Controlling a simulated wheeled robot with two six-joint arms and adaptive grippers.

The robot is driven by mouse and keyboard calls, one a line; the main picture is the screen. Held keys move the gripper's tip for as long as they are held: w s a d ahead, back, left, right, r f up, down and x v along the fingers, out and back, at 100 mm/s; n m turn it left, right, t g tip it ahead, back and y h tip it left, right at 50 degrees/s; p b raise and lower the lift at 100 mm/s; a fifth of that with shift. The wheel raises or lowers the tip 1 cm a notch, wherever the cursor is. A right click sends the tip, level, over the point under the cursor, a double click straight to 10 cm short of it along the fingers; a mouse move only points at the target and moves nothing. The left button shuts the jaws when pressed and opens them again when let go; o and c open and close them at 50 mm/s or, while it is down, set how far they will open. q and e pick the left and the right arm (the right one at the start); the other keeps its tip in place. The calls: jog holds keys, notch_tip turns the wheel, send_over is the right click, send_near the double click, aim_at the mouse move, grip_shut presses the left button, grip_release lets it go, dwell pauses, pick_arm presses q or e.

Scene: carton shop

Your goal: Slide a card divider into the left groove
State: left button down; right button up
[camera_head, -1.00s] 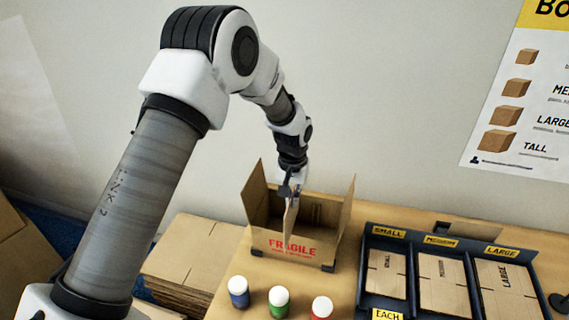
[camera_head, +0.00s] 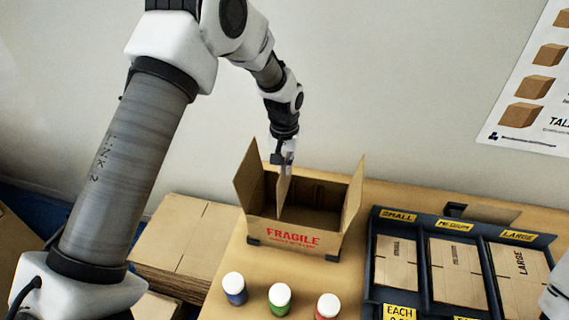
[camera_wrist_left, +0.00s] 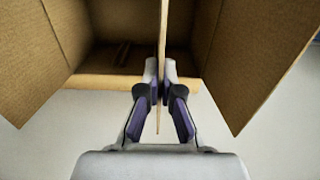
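An open carton (camera_head: 291,238) marked FRAGILE stands on the table with its flaps raised. My left gripper (camera_head: 283,160) is above the left part of the carton's opening and is shut on a thin card divider (camera_head: 284,188). The divider hangs upright, its lower part within the carton's opening. In the left wrist view the divider (camera_wrist_left: 163,40) shows edge-on between the two fingers (camera_wrist_left: 160,108), with the carton's inside (camera_wrist_left: 120,55) behind it. The left groove cannot be made out clearly. At the right edge a white piece, perhaps of my right arm, shows without its fingers.
A dark tray (camera_head: 376,213) with compartments marked SMALL, MEDIUM and LARGE holds flat cartons to the right. Three white-capped jars, blue (camera_head: 235,290), green (camera_head: 279,300) and red (camera_head: 327,307), stand in front of the carton. Stacked cardboard (camera_head: 170,245) lies at left.

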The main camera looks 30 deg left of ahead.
aim_at(285, 196)
pick_arm(q)
notch_tip(285, 196, down, 4)
jog(key=b, duration=0.3)
jog(key=shift+s+d+r, duration=0.1)
jog(key=shift+r, duration=0.1)
jog(key=shift+f+b, duration=0.65)
jog(key=shift+f, duration=0.9)
notch_tip(285, 196, down, 2)
jog(key=shift+f+b, duration=0.15)
jog(key=shift+b, duration=0.6)
jog(key=shift+f+b, duration=0.65)
jog(key=shift+f, duration=1.1)
jog(key=c, duration=1.2)
grip_release()
jog(key=shift+c, duration=0.2)
